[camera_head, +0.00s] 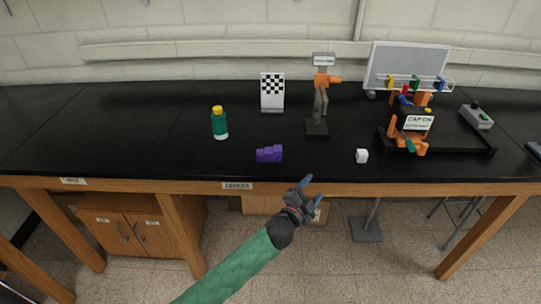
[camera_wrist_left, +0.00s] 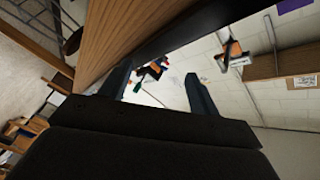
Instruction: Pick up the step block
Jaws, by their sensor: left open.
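The step block, a purple block with a stepped top (camera_head: 269,154), sits near the front edge of the black bench in the head view. My left gripper (camera_head: 311,190) is in front of the bench's front edge, below and to the right of the block in the picture, apart from it. Its two fingers are spread with nothing between them. In the left wrist view the fingers of my left gripper (camera_wrist_left: 157,74) also stand apart and empty. A purple patch shows at that view's top right edge; I cannot tell if it is the block. My right gripper is not in view.
A green bottle with a yellow cap (camera_head: 220,123), a checkered board (camera_head: 272,91) and an orange-and-grey stand (camera_head: 318,125) stand behind. A black fixture tray (camera_head: 465,147) is at right. The bench's left is clear.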

